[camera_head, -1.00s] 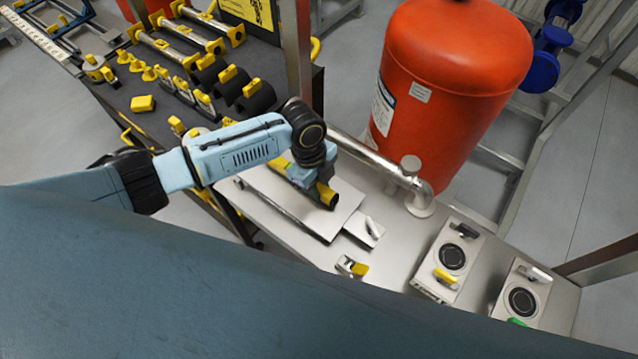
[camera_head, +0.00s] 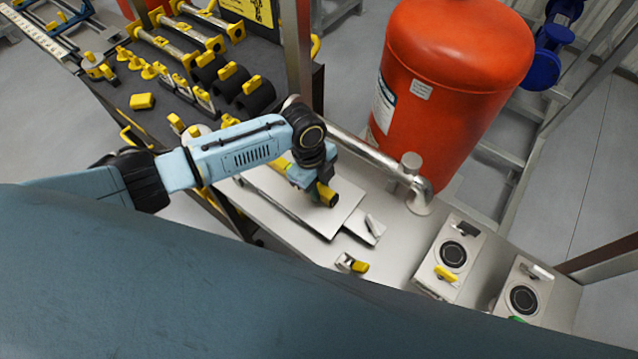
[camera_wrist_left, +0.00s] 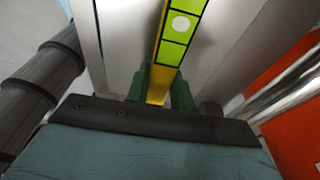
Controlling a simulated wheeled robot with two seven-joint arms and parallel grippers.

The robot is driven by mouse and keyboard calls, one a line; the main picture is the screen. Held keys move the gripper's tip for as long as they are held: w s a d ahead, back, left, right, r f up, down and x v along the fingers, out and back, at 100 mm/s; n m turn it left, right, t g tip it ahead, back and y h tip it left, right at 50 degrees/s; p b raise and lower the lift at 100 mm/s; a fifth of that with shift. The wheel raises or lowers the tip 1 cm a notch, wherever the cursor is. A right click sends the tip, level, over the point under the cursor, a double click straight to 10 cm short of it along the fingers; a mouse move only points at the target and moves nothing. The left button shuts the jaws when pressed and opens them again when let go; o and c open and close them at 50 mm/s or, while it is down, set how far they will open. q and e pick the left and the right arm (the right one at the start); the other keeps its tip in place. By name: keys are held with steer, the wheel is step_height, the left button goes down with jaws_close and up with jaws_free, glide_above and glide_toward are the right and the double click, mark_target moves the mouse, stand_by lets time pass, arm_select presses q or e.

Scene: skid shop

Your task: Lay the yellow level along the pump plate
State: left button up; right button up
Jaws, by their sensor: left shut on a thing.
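The yellow level (camera_head: 327,196) is in my left gripper (camera_head: 312,184), over the flat metal pump plate (camera_head: 284,206). In the left wrist view the level (camera_wrist_left: 176,40) runs away from me between the two green fingers of the gripper (camera_wrist_left: 160,85), with its green vial window facing up. The gripper is shut on it. The plate's pale surface (camera_wrist_left: 122,35) shows below on both sides of the level. The wrist hides much of the level in the head view. I cannot tell whether the level touches the plate. My right gripper is not in view.
A large red tank (camera_head: 450,80) and a bent metal pipe (camera_head: 375,155) stand just behind the plate. Two boxes with round dials (camera_head: 452,255) and a small yellow-handled part (camera_head: 352,264) are to the right. A dark tool table (camera_head: 190,125) is at the left.

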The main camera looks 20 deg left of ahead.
arm_select(q)
steer(key=o, duration=1)
steer(key=shift+c, duration=0.5)
step_height(320, 180, up, 8)
steer(key=p, duration=0.8)
